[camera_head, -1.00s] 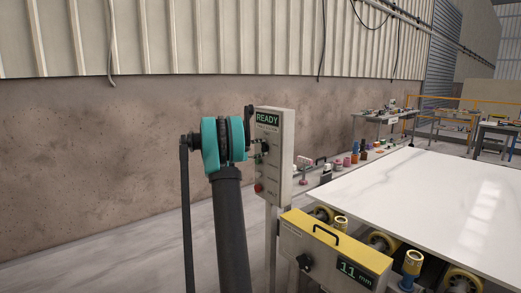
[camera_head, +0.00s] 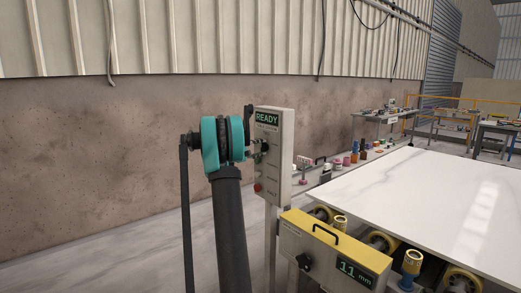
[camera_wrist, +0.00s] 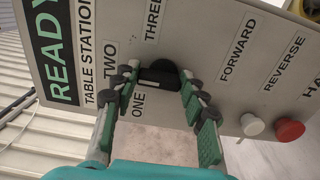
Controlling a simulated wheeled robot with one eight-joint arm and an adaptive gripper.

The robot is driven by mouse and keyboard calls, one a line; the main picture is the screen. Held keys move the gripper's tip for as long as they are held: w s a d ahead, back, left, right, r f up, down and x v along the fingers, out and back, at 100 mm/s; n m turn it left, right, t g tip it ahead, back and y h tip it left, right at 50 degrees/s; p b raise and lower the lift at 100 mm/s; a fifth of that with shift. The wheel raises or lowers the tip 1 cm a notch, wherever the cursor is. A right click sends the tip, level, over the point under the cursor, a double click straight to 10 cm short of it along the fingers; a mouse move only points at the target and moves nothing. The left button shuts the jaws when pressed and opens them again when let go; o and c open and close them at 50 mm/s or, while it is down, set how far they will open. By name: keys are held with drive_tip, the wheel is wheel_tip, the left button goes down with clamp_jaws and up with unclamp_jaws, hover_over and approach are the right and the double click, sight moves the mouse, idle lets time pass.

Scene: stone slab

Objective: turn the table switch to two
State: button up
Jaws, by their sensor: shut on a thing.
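The table switch is a black knob (camera_wrist: 158,72) on a grey control panel (camera_head: 284,155), beside the words ONE, TWO and THREE under TABLE STATION. In the wrist view, ONE is printed below left of the knob, TWO to its upper left and THREE above it. My gripper (camera_wrist: 159,76) is shut on the knob, one finger on each side. In the head view my gripper (camera_head: 258,148) reaches the panel from the left. The panel display reads READY.
A yellow-topped box (camera_head: 335,250) reading 11 mm stands front right of the panel. A white stone slab (camera_head: 430,205) lies on rollers at the right.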

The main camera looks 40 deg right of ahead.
drive_tip(key=o, duration=1.2)
drive_tip(key=shift+c, duration=0.2)
drive_tip(key=a, duration=1.2)
drive_tip(key=shift+s, duration=0.45)
